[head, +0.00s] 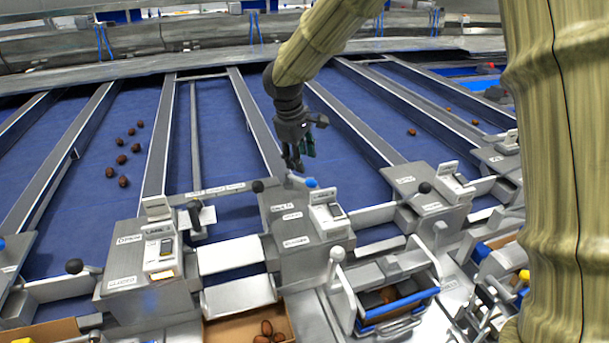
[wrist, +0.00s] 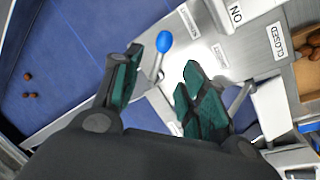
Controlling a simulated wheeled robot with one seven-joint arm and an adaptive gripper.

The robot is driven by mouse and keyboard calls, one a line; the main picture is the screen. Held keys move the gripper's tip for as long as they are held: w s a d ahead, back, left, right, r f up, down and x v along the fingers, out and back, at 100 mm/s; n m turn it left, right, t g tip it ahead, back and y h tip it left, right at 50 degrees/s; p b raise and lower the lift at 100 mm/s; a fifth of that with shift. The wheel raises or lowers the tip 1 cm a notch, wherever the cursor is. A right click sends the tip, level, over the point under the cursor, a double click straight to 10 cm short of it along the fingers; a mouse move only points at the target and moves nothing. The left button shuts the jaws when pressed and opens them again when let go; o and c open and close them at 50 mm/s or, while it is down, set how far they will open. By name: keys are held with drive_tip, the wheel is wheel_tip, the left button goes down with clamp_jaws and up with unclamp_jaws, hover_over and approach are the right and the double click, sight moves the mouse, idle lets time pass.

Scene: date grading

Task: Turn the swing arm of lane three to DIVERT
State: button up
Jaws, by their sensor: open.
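The swing arm's blue ball knob (head: 312,182) shows just below my gripper (head: 300,160) in the head view, at the back of a grey control box (head: 290,225). In the wrist view the blue knob (wrist: 164,41) tops a thin metal rod and appears between and beyond the fingertips of my gripper (wrist: 162,60). The green-padded fingers are open with nothing held between them. Contact with the knob cannot be told.
Blue belts run between grey rails, with several dates (head: 121,160) on the left belt. Black knobs (head: 75,266) stand on neighbouring boxes. A white ball-topped lever (head: 337,255) and a blue-edged drawer (head: 400,305) stand in front. A brown bin (head: 225,332) holds dates.

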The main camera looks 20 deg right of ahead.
sight(305, 180)
drive_tip(key=shift+p+x, duration=1.05)
drive_tip(key=shift+x, duration=3.15)
drive_tip(key=shift+c, duration=0.3)
clamp_jaws()
